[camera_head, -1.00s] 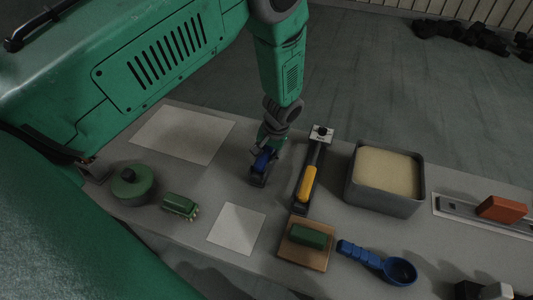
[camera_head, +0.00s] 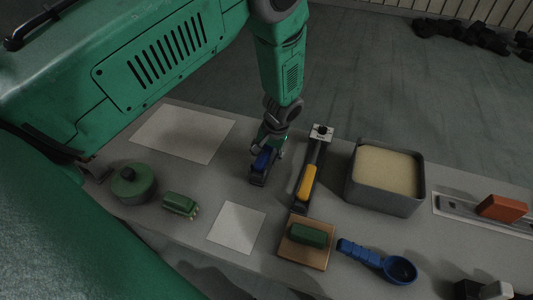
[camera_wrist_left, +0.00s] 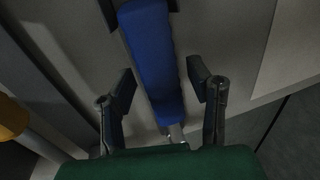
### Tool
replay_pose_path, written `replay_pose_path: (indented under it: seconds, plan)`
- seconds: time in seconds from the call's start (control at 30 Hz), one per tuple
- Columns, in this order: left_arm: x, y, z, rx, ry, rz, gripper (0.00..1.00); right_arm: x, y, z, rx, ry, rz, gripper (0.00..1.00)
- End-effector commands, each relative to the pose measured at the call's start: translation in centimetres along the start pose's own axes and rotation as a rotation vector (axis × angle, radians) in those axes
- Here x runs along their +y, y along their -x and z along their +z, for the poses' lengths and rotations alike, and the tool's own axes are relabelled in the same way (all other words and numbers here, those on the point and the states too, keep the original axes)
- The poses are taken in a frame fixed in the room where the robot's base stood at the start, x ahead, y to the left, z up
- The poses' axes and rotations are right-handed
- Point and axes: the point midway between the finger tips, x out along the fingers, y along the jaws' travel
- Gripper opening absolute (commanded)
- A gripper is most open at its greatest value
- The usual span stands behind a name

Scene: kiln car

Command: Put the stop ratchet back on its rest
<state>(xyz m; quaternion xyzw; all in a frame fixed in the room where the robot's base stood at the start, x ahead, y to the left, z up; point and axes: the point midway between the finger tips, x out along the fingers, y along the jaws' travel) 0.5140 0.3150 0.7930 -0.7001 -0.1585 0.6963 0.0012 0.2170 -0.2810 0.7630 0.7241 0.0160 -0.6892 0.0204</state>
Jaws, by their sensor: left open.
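A blue-handled tool (camera_head: 262,161), which looks like the stop ratchet, lies on the bench in a dark holder. Its blue grip also fills the middle of the left wrist view (camera_wrist_left: 152,58), with a short metal shank at its lower end. Dark blocks flank its top end there; whether they are its rest I cannot tell. My left gripper (camera_head: 269,150) is over the blue grip. Its two fingers are open, one on each side of the grip, with gaps visible in the left wrist view (camera_wrist_left: 162,88). The holder is partly hidden by my gripper. My right gripper is not in view.
Just right lies a yellow-handled tool (camera_head: 307,182). Beyond it stands a grey bin of pale grains (camera_head: 412,195). In front are a green block on a wooden board (camera_head: 318,258) and a blue scoop (camera_head: 402,270). A green canister (camera_head: 134,188) and green brush (camera_head: 180,204) stand left.

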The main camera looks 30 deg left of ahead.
Motion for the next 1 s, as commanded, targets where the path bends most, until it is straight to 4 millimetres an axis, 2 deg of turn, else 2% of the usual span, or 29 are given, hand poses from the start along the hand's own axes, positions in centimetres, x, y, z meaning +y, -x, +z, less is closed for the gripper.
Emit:
replay_pose_path:
  seconds: [0.27,1.0]
  plan:
    - [-0.1,0.3,0.0,0.000,0.000,0.000,0.46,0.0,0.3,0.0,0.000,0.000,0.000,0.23]
    - [-0.7,2.9,-0.1,0.000,0.000,0.000,0.46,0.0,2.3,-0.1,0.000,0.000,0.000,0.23]
